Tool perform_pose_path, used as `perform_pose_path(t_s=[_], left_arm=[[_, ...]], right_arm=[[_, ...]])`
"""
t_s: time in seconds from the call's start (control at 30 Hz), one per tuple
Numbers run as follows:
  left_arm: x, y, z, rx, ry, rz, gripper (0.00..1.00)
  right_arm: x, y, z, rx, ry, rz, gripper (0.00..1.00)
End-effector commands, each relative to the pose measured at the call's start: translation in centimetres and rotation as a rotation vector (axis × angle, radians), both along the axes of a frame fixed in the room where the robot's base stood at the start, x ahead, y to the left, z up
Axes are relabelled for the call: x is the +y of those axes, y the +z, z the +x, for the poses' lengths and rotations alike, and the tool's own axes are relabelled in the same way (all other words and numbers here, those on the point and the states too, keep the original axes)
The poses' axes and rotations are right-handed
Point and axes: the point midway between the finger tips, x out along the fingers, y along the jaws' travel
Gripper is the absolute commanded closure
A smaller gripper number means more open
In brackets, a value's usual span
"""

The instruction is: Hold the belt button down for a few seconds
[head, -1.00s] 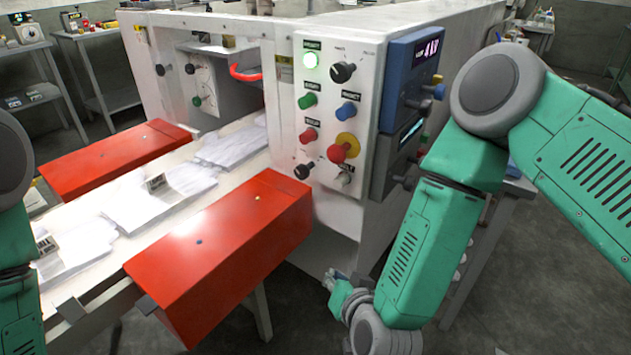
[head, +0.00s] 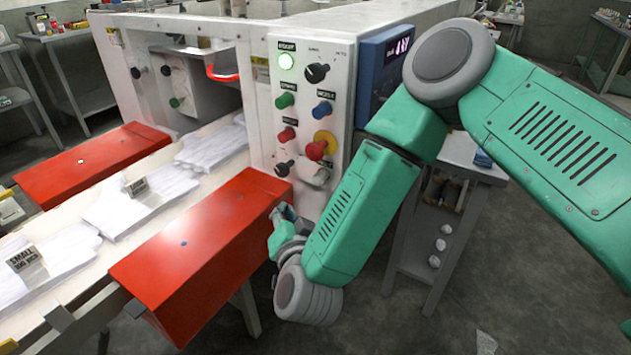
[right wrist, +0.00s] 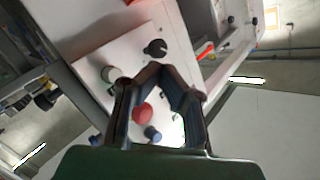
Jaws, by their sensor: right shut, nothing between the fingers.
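The machine's control panel (head: 309,110) faces me in the head view. The labels are too small to tell which is the belt button. My right gripper (head: 279,212) is below the panel, beside the near red guard, apart from the buttons. In the right wrist view its fingers (right wrist: 163,72) are shut and empty. A red button (right wrist: 142,113) shows between the finger links. My left gripper is out of view.
The near red guard (head: 205,240) stands left of my right gripper. A conveyor (head: 75,276) with white film gloves runs between it and the far red guard (head: 95,160). A side table (head: 455,165) stands right of the machine. The lower right floor is mostly open.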

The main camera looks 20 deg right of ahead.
Motion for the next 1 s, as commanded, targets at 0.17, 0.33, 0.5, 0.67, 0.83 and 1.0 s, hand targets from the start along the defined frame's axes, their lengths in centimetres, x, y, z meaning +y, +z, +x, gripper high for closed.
perform_pose_path(t_s=[0.17, 0.33, 0.5, 0.67, 0.83, 1.0], left_arm=[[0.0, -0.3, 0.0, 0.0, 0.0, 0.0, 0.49], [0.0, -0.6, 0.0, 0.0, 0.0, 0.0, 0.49], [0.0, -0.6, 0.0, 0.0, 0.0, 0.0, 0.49], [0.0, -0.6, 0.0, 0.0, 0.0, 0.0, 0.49], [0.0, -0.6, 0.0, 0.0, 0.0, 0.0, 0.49], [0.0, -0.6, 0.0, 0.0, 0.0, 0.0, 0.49]], right_arm=[[-1.8, 0.0, 1.3, -0.002, -0.004, -0.001, 1.0], [-3.7, 0.0, 2.9, -0.003, -0.003, -0.001, 1.0], [-5.3, 0.1, 4.1, -0.001, 0.0, -0.001, 1.0], [-6.2, 0.0, 4.8, 0.0, 0.0, -0.001, 1.0], [-6.5, 0.0, 5.1, 0.0, 0.0, -0.001, 1.0], [-6.5, 0.0, 5.1, 0.0, 0.0, -0.001, 1.0]])
